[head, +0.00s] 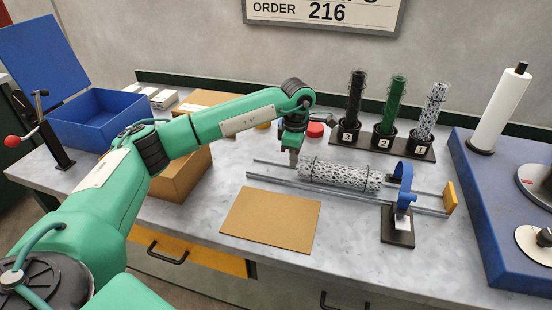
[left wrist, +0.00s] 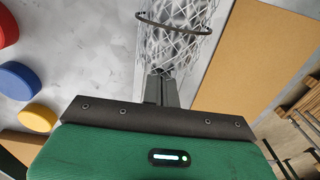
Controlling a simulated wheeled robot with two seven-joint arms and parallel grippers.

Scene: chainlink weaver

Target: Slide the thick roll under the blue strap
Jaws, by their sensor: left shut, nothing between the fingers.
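The thick roll (head: 340,174) is white with dark speckles and wire mesh, with dark bands around it. It lies along two metal rails, its right end just left of the upright blue strap (head: 404,184); a small gap seems to show between them. The strap loops over the rails on a dark stand (head: 397,228). My left gripper (head: 293,160) is shut and empty, pointing down at the roll's left end. In the left wrist view its closed fingertips (left wrist: 161,88) are right at the end of the roll (left wrist: 175,38); contact is unclear. My right gripper is out of view.
A yellow stop (head: 450,197) closes the rails' right end. A brown board (head: 270,220) lies in front. Behind stands a rack (head: 382,147) with three thinner rolls numbered 3, 2, 1. A blue platform (head: 485,220) with a white paper roll (head: 500,108) is at right; a blue box (head: 98,118) is left.

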